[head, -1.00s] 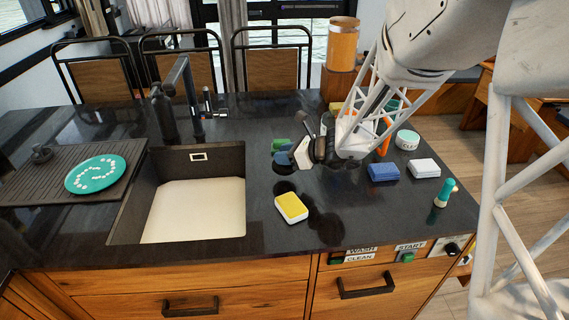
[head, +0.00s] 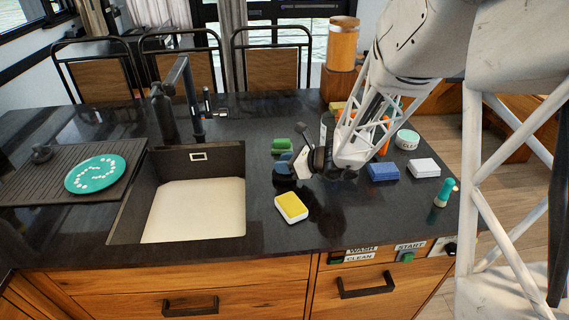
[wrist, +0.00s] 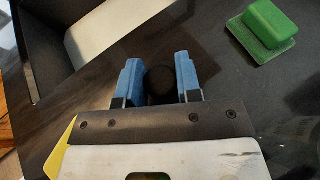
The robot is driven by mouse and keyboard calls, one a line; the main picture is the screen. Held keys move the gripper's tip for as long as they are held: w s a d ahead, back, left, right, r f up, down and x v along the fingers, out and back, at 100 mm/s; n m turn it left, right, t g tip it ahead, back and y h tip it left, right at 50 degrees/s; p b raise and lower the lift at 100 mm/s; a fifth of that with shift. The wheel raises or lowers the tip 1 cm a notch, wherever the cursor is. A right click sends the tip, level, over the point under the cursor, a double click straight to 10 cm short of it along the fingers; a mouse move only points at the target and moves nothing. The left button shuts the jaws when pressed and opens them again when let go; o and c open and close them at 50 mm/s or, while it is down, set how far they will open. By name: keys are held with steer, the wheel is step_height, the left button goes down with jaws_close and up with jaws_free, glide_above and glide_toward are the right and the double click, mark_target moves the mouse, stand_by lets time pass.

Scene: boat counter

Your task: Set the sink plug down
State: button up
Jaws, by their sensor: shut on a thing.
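The sink plug is the dark round thing (wrist: 160,88) between the two blue fingers of my gripper (wrist: 160,76) in the wrist view. My gripper is shut on it, with one finger on each side. In the head view my gripper (head: 284,166) is low over the black counter, right of the sink (head: 195,208) and behind the yellow-topped sponge (head: 291,207). There the plug is hard to make out against the dark counter. I cannot tell whether it touches the counter.
A green block (head: 283,146) lies just behind my gripper; the wrist view also shows it (wrist: 265,30). A blue sponge (head: 383,172) and a white one (head: 424,168) lie to the right. A teal plate (head: 95,174) rests on the left drainboard. Counter right of the yellow-topped sponge is clear.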

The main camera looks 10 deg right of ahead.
steer(key=shift+f, duration=0.1)
steer(key=o, duration=0.9)
steer(key=shift+o, duration=0.2)
steer(key=shift+v, duration=1.05)
steer(key=v, duration=1)
